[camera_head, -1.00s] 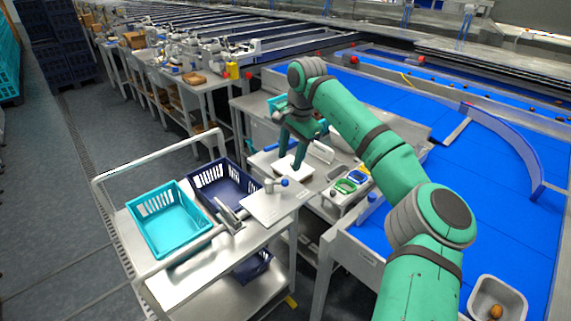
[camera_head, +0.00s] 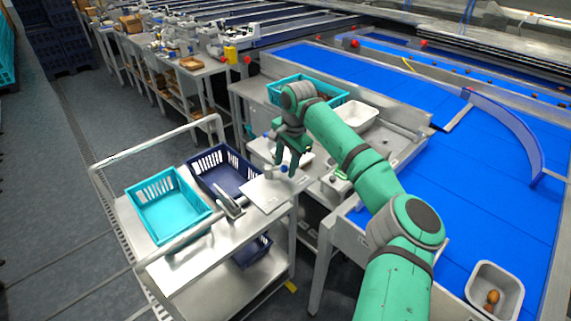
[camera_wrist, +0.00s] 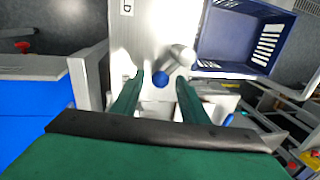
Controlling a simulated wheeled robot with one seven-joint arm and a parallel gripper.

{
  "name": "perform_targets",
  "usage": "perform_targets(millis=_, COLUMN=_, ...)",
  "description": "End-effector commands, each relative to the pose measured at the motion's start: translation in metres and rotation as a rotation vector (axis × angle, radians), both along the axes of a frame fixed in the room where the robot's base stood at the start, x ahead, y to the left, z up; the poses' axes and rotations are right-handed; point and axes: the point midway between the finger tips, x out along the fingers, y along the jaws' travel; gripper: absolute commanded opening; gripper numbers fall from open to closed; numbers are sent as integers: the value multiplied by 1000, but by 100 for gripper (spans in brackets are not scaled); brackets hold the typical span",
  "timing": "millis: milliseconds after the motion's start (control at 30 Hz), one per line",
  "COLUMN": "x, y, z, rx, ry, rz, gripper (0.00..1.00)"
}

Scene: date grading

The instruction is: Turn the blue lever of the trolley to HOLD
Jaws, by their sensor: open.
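The trolley (camera_head: 185,272) stands at lower left with a pale plate (camera_head: 262,198) at its right end. In the wrist view, the lever's blue knob (camera_wrist: 161,79) shows at the end of its metal arm (camera_wrist: 180,57). A label (camera_wrist: 127,8) on the plate shows a letter like D; the rest is cut off. My gripper (camera_wrist: 159,90) is open, with one finger on either side of the knob in the picture. I cannot tell whether they touch it. In the head view, my gripper (camera_head: 287,165) hangs over the plate's far edge and partly hides the blue knob (camera_head: 284,169).
A turquoise crate (camera_head: 168,226) and a navy crate (camera_head: 236,203) stand on the trolley, with a metal clamp-like part (camera_head: 231,207) beside them. The grading bench (camera_head: 400,150) and blue belt (camera_head: 500,215) lie to the right. The trolley's handle rail (camera_head: 150,146) rises at its far side.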

Motion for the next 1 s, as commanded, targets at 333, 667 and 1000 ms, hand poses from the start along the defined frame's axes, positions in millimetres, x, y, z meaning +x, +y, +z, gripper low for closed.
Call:
perform_targets(millis=333, x=0, y=0, z=-1, rx=0, ry=0, rz=0, gripper=16)
perform_targets(millis=667, x=-1, y=0, z=0, rx=-1, ry=1, rz=-5, gripper=0)
perform_targets(millis=1000, x=-4, y=0, z=0, rx=-1, ry=2, rz=-58, gripper=0)
